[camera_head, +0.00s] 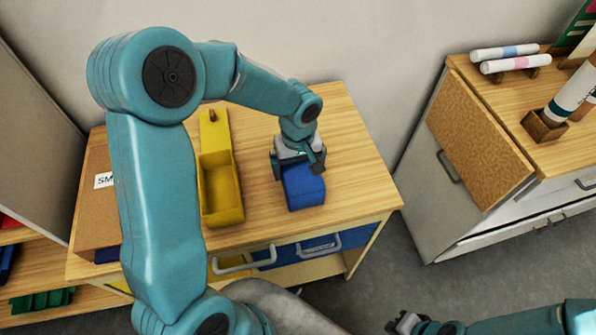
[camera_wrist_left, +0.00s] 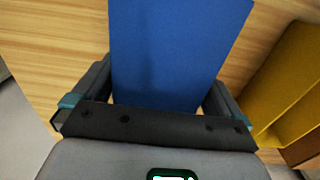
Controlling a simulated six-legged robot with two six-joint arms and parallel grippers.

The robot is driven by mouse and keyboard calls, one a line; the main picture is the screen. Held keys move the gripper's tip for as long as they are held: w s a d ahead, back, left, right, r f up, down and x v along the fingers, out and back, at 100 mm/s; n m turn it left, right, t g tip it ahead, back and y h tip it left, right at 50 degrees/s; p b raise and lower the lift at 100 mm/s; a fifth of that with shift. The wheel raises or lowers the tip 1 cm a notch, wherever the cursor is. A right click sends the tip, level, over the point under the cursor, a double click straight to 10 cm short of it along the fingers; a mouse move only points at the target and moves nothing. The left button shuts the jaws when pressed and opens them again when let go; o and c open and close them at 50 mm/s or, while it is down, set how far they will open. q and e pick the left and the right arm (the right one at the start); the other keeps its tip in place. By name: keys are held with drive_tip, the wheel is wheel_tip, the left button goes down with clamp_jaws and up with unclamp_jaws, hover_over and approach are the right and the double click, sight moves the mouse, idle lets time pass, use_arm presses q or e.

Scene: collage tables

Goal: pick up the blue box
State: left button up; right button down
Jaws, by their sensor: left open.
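The blue box (camera_head: 304,190) stands on the wooden top of the middle cabinet, near its front right. My left gripper (camera_head: 298,167) is over the box's rear end, pointing down. In the left wrist view the blue box (camera_wrist_left: 175,50) fills the space between the two open fingers, one on each side. A small gap shows beside the box at the fingers, so I see no firm grip. My right gripper (camera_head: 403,322) is at the bottom edge, over the floor, far from the box; its jaw opening is unclear.
A yellow open bin (camera_head: 220,187) stands left of the blue box, and a cardboard box (camera_head: 97,205) is farther left, partly behind my left arm. The cabinet top (camera_head: 355,165) is clear to the right. Another cabinet with rolls (camera_head: 505,52) stands at right.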

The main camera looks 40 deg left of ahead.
use_arm(q)
drive_tip(key=shift+w, duration=0.1)
drive_tip(key=c, duration=0.7)
wheel_tip(320, 180, up, 20)
drive_tip(key=d+f+m, duration=0.1)
drive_tip(key=f, duration=0.2)
drive_tip(key=d+f, duration=0.1)
drive_tip(key=f, duration=0.2)
drive_tip(key=d+f+m, duration=0.1)
drive_tip(key=f, duration=0.2)
drive_tip(key=shift+w+d+m, duration=0.25)
drive_tip(key=shift+d+m, duration=0.05)
drive_tip(key=d+f+m, duration=0.1)
drive_tip(key=f+m, duration=0.1)
drive_tip(key=w+d+f+m, duration=0.1)
drive_tip(key=f+m, duration=0.1)
drive_tip(key=d+f+m, duration=0.1)
drive_tip(key=f, duration=0.2)
drive_tip(key=shift+w+m, duration=0.4)
drive_tip(key=shift+w+d+m, duration=0.25)
drive_tip(key=shift+w+m, duration=0.3)
drive_tip(key=shift+m, duration=0.25)
